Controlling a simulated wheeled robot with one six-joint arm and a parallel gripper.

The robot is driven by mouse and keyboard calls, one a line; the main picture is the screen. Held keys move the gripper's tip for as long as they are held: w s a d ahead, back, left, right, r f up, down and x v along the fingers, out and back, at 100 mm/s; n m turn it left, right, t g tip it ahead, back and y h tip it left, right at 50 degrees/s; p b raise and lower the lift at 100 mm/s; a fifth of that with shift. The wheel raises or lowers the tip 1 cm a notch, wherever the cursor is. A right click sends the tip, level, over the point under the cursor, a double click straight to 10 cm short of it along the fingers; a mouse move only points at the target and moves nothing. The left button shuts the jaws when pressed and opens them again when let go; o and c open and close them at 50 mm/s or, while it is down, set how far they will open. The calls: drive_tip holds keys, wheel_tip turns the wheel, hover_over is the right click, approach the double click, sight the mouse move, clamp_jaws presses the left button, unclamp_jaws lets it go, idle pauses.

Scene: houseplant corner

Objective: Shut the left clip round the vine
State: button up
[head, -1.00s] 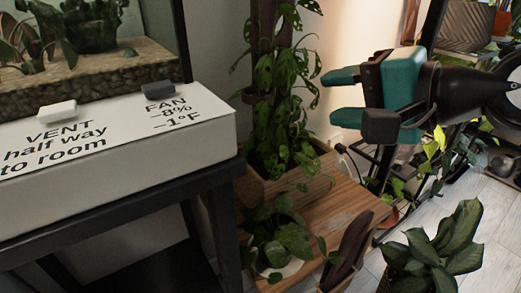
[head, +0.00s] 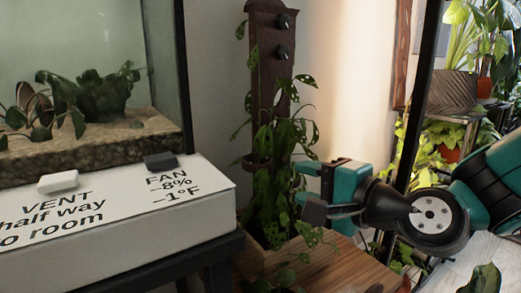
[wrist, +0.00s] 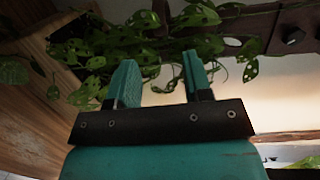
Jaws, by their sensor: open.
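The leafy vine (head: 272,140) climbs a dark brown upright board (head: 268,80) behind a wooden planter, and it also shows in the wrist view (wrist: 150,45). A brown curved band (head: 252,162) sticks out at the left of the vine at mid-height; it may be the left clip, but leaves cover part of it and I cannot tell how far it is shut. My gripper (head: 303,183) is at the right of the vine, pointing at it. In the wrist view my gripper (wrist: 158,62) is open, its two teal fingers apart, with leaves just beyond the tips.
Two dark round knobs (head: 282,52) sit on the upper board. A white control box (head: 120,205) and a glass tank (head: 100,60) stand at the left on a dark stand. A wooden surface (head: 345,265) lies below my gripper. A black upright (head: 415,90) and other plants are at the right.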

sight(262, 169)
drive_tip(key=p+x, duration=0.6)
drive_tip(key=x, duration=0.6)
clamp_jaws()
drive_tip(key=shift+f, duration=0.15)
